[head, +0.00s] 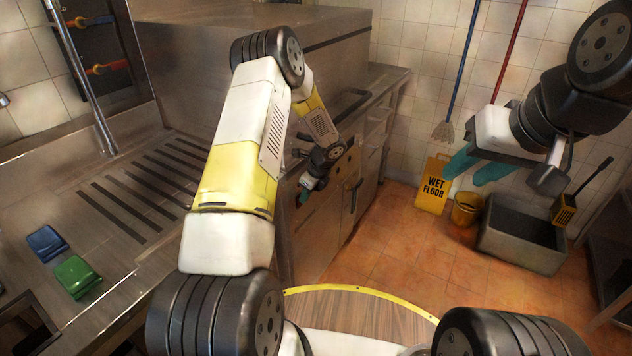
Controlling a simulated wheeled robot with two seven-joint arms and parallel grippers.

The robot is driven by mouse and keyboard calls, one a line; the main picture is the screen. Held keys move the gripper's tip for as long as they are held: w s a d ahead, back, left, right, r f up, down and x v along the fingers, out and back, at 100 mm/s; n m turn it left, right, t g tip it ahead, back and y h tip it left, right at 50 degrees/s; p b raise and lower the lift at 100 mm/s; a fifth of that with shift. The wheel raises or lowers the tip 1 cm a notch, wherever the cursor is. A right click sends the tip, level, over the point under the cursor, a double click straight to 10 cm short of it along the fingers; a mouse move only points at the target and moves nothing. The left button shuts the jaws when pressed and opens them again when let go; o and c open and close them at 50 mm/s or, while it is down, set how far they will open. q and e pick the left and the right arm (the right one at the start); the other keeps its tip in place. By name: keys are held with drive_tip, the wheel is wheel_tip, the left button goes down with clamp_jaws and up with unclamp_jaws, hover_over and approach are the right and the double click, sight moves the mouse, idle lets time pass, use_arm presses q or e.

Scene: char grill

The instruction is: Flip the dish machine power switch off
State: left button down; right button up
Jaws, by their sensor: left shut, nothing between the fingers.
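A large stainless steel unit, apparently the dish machine (185,75), stands behind my left arm at the end of the slotted counter. I cannot make out its power switch; my left arm and gripper cover part of the front. My right gripper (478,168) is held up at the right, far from the machine. Its two teal fingers are apart with nothing between them.
The slotted steel counter (110,235) holds a blue item (46,243) and a green item (77,277). A yellow wet floor sign (433,187), a yellow bucket (466,209) and a grey floor sink (520,238) stand along the back wall. The tiled floor (390,245) between is clear.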

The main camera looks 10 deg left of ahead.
use_arm(q)
drive_tip(key=shift+a+r, duration=0.15)
drive_tip(key=shift+r, duration=0.65)
drive_tip(key=d+v, duration=0.1)
drive_tip(key=v, duration=1)
drive_tip(key=shift+s, duration=0.25)
drive_tip(key=shift+d, duration=0.1)
